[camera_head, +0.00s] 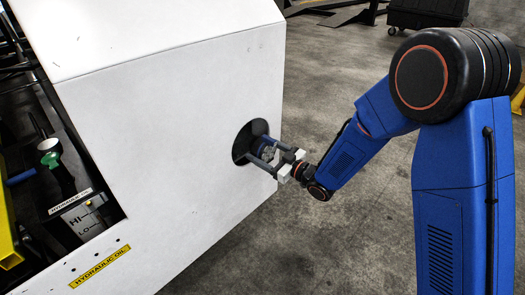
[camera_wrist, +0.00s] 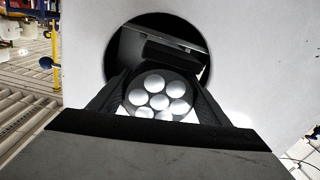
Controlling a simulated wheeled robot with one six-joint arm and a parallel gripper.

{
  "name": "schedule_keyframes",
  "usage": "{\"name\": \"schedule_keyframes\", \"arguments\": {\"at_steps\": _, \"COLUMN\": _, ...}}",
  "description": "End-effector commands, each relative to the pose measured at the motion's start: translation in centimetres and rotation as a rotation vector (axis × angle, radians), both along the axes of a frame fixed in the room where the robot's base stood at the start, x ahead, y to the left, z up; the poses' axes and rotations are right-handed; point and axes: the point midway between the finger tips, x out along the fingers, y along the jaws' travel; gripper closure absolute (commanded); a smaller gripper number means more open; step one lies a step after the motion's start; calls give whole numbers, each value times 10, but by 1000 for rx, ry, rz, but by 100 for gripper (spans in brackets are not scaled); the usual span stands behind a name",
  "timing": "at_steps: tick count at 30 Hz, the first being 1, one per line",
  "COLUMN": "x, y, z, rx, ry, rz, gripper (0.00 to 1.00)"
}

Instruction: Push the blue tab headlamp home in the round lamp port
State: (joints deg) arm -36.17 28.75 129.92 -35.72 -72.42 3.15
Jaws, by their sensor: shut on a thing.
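The round lamp port (camera_head: 240,146) is a dark round hole in the white body panel, near the panel's right edge in the head view. It also shows in the wrist view (camera_wrist: 190,30), with a dark inside. My gripper (camera_head: 268,150) reaches from the right to the port and is shut on the headlamp (camera_head: 266,153). In the wrist view the headlamp (camera_wrist: 158,94) is a round dark lamp with several pale round lenses, between the two black fingers (camera_wrist: 158,92). It overlaps the port's lower part. I cannot tell how deep it sits. No blue tab can be made out.
The white panel (camera_head: 160,90) surrounds the port. At left is an open bay with a green and white cap (camera_head: 50,152) and a yellow hydraulic oil label (camera_head: 100,267). The concrete floor (camera_head: 330,85) right of the panel is clear. A dark wheeled case (camera_head: 428,12) stands far back.

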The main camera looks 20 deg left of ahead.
Motion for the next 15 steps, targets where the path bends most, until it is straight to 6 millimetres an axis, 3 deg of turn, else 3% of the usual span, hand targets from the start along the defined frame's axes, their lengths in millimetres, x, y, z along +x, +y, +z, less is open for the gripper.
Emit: {"name": "schedule_keyframes", "arguments": {"at_steps": 15, "x": 2, "y": 4, "z": 1, "rx": 1, "ry": 0, "rz": 0, "gripper": 62}}
